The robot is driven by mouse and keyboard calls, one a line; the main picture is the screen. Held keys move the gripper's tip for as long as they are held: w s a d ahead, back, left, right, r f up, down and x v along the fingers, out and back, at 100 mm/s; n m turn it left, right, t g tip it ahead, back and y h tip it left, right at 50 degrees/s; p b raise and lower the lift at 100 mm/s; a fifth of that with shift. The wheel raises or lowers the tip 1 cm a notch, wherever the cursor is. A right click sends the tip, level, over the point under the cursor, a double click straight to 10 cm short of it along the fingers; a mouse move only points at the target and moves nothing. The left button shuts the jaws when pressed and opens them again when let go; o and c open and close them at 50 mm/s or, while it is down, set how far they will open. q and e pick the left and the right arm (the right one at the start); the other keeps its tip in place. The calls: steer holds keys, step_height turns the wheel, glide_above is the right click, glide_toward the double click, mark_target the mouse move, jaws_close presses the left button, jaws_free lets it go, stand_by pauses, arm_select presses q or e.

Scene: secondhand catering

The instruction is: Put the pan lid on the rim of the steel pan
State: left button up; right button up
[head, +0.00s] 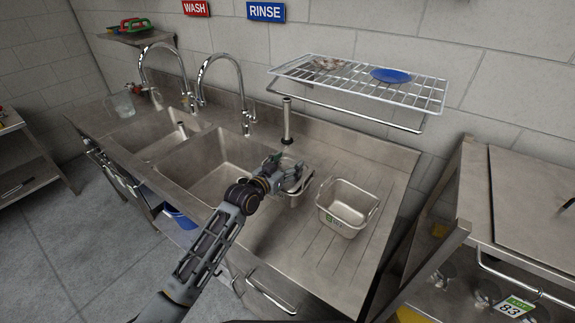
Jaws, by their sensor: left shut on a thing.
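My left gripper (279,174) is left of the pan, by the right edge of the sink bowl. It is shut on a small grey steel piece, which appears to be the pan lid (301,186). My gripper hides part of this piece, and its exact tilt is hard to tell. The piece is apart from the pan. My right gripper is not in view.
A steel standpipe (287,121) rises behind my left gripper. A wire rack (360,85) with a blue plate (391,75) hangs above the draining board (330,265). Two taps stand behind the sink bowls. The draining board is clear right of the pan.

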arm_select(q)
steer(key=shift+f+b, duration=0.3)
steer(key=shift+f, duration=0.25)
stand_by(0.4)
steer(key=o, duration=1.3)
steer(key=shift+s+a, duration=0.15)
steer(key=v, duration=1.1)
steer(key=shift+s+a+r, duration=0.15)
steer(key=shift+s, duration=0.1)
